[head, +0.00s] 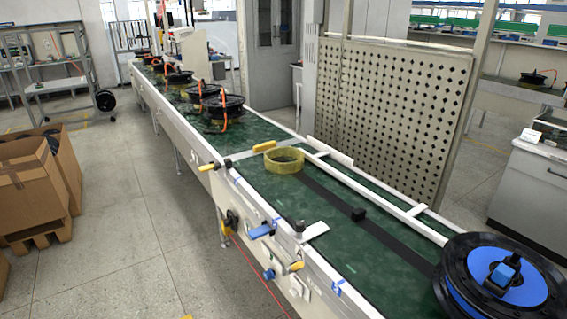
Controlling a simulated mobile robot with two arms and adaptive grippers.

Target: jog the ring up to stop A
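A yellow ring (284,162) lies flat on the green conveyor belt, near the middle of the head view. A thin metal bar (238,157) with a yellow end piece (265,146) reaches across the belt just beyond the ring. The ring is close to the bar, but I cannot tell whether they touch. A second metal plate (314,230) projects over the belt's near edge, closer to me. No readable label shows which is stop A. Neither of my grippers is in view.
A blue lever (262,230), a yellow lever (296,266) and a blue button (268,275) sit on the conveyor's side.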

